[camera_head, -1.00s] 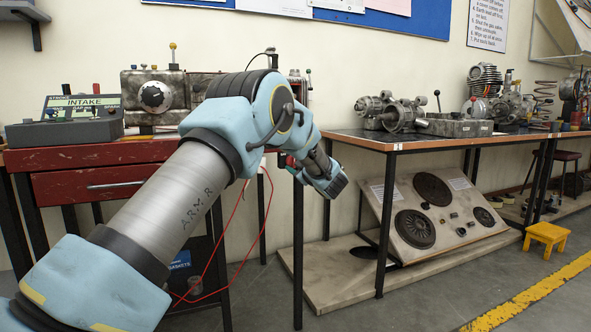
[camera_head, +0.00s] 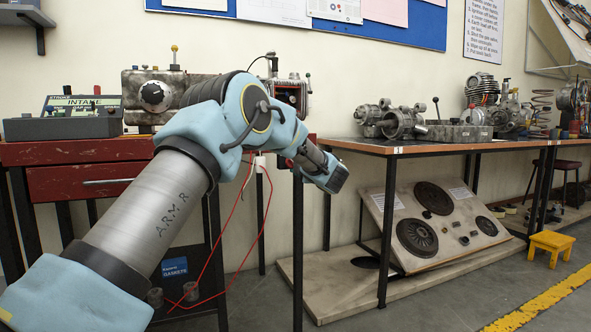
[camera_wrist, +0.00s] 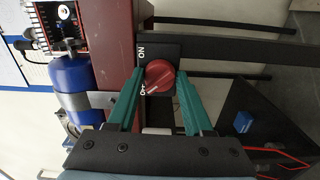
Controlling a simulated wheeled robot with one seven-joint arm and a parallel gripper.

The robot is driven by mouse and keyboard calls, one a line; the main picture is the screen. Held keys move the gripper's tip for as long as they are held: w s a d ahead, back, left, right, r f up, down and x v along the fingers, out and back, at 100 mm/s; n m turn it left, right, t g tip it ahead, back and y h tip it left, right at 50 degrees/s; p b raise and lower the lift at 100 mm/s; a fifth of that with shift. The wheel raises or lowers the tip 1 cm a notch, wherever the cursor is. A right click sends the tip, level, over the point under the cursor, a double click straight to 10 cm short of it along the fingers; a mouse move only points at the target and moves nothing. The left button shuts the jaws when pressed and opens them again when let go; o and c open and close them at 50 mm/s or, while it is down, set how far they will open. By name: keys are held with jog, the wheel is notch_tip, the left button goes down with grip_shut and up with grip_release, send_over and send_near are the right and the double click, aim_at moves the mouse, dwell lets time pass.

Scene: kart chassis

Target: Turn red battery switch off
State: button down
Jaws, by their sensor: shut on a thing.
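The red battery switch is a round red knob (camera_wrist: 159,73) on a dark plate with white lettering, ON at the upper left and partly covered letters at the lower left. A pale mark shows on the knob's lower left, toward those lower letters. My gripper (camera_wrist: 160,74) has its two teal fingers closed on the left and right sides of the knob. In the head view my wrist end (camera_head: 326,176) is by the gap between the benches, and the jaws and the knob are hidden there.
The red bench (camera_head: 90,150) stands left, and a workbench (camera_head: 440,145) with engine parts stands right. A blue cylinder (camera_wrist: 78,85) lies left of the knob in the wrist view. A red cable (camera_head: 262,215) hangs below my arm. The floor around the yellow stool (camera_head: 550,244) is mostly clear.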

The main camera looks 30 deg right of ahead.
jog(key=shift+f+n, duration=0.15)
jog(key=shift+n, duration=0.15)
jog(key=shift+c, duration=1.5)
grip_release()
jog(key=s+a+p, duration=0.1)
jog(key=s+p, duration=0.1)
jog(key=s, duration=0.8)
jog(key=shift+s+a, duration=0.2)
jog(key=shift+s, duration=0.2)
jog(key=shift+w, duration=0.1)
